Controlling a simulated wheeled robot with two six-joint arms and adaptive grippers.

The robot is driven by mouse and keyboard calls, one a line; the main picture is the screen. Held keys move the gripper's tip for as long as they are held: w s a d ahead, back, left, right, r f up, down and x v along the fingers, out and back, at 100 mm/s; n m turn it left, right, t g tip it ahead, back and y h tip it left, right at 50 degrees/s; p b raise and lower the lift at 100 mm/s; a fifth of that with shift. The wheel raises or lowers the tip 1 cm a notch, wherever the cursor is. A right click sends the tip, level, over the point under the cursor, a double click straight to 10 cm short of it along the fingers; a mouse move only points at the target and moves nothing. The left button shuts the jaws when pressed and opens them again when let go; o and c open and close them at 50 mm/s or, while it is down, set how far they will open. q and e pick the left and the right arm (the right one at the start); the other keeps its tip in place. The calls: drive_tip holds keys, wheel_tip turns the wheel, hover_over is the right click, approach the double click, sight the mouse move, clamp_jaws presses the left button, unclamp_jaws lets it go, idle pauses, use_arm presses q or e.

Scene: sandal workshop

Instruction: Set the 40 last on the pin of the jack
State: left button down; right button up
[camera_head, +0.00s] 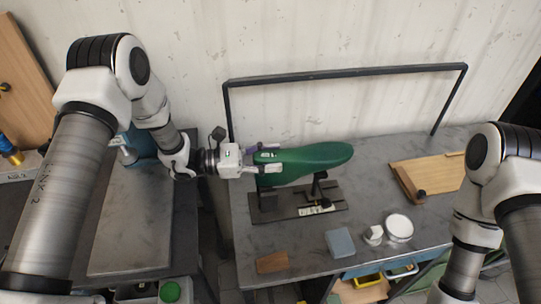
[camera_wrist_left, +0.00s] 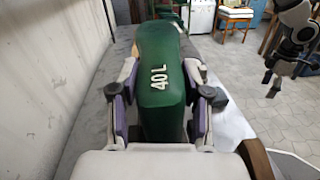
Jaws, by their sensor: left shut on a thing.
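The green 40 last (camera_head: 305,162), marked "40 L" in the left wrist view (camera_wrist_left: 160,78), lies roughly level above the jack. My left gripper (camera_head: 262,163) is shut on its left end, with a purple-padded finger on each side in the left wrist view (camera_wrist_left: 162,118). The jack (camera_head: 335,199) has a dark base plate, an upright post under the last's middle and a block near its left end. The pin is hidden, and I cannot tell whether the last touches the jack. My right gripper seems to show small in the left wrist view (camera_wrist_left: 273,84); its jaws are unclear.
The jack stands on a grey metal bench (camera_head: 375,160) with a dark rail frame (camera_head: 345,73) behind it. A brown block (camera_head: 272,262), a blue-grey block (camera_head: 340,242), a white round container (camera_head: 399,227) and a wooden board (camera_head: 430,175) lie around it.

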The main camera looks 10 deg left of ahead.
use_arm(q)
drive_tip(key=shift+f, duration=0.55)
drive_tip(key=shift+s, duration=0.1)
drive_tip(key=c, duration=0.6)
unclamp_jaws()
drive_tip(key=shift+o, duration=0.7)
drive_tip(key=shift+d, duration=0.15)
